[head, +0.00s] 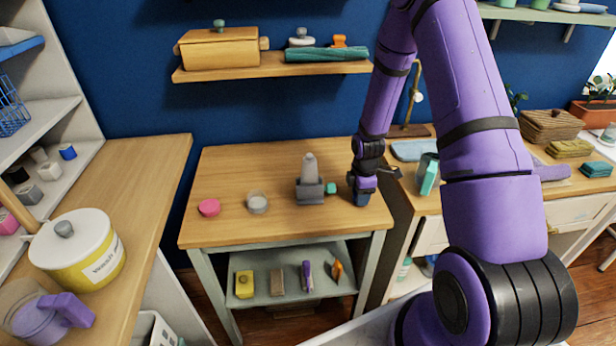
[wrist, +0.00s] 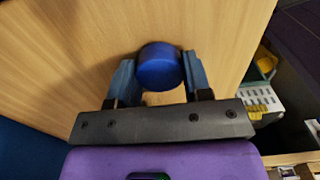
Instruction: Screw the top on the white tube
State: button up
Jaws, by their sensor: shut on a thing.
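A pale grey-white tube (head: 309,167) stands upright in a dark grey holder (head: 310,193) on the wooden table (head: 240,170). Its narrow pale upper end is in plain view. My gripper (head: 361,197) is at the right end of the same table, to the right of the tube and apart from it. In the wrist view, my gripper (wrist: 160,75) is shut on a round blue top (wrist: 159,64), with one finger on each side. I cannot tell whether the blue top touches the tabletop. The tube does not show in the wrist view.
A small green block (head: 331,188) lies between the holder and my gripper. A glass jar (head: 257,203) and a pink disc (head: 209,207) stand left of the holder. A loaded wall shelf (head: 275,68) hangs above. The table's front strip is clear.

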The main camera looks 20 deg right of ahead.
jog(key=shift+r, duration=2.25)
